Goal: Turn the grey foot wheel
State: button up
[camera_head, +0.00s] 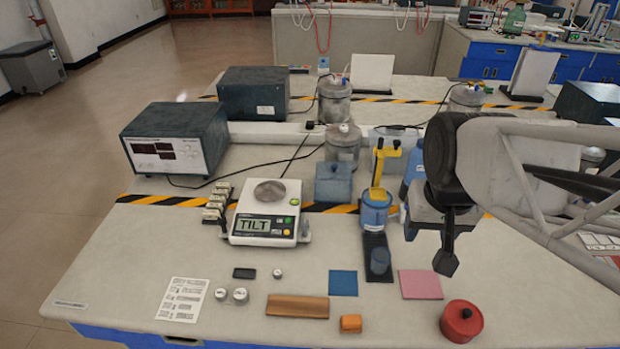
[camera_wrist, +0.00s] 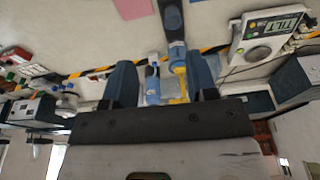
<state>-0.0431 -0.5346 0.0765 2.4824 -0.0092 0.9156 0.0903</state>
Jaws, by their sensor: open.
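The white balance (camera_head: 262,237) stands on the bench left of centre. Its green display reads TILT, and a round metal pan sits on top. A small grey part, which looks like the foot wheel (camera_head: 304,231), shows low at its right side; its detail is too small to tell. The balance also shows at the upper right of the wrist view (camera_wrist: 262,48). My gripper (camera_head: 446,262) hangs above the right part of the bench, well apart from the balance. In the wrist view its two dark fingers (camera_wrist: 162,80) are spread, with nothing held between them.
A blue container with a yellow-handled item (camera_head: 376,215) stands on a dark strip between balance and gripper. A red pot (camera_head: 461,321), pink pad (camera_head: 421,284), blue pad (camera_head: 343,283) and brown block (camera_head: 297,306) lie in front.

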jog(key=w+a+f+m+g, duration=0.1)
jog(key=w+a+f, duration=0.2)
jog(key=w+a, duration=0.3)
jog(key=w+a+f, duration=0.3)
jog(key=w, duration=0.5)
jog(key=g, duration=0.1)
send_near(305, 222)
jog(key=shift+s+d+f+m, duration=0.15)
jog(key=shift+d+f+m, duration=0.1)
jog(key=shift+d+m, duration=0.15)
jog(key=shift+w+a+f, duration=0.2)
jog(key=shift+a+f, duration=0.25)
jog(key=shift+f, duration=0.1)
jog(key=shift+f, duration=3.75)
jog(key=shift+c, duration=0.2)
jog(key=c, duration=0.9)
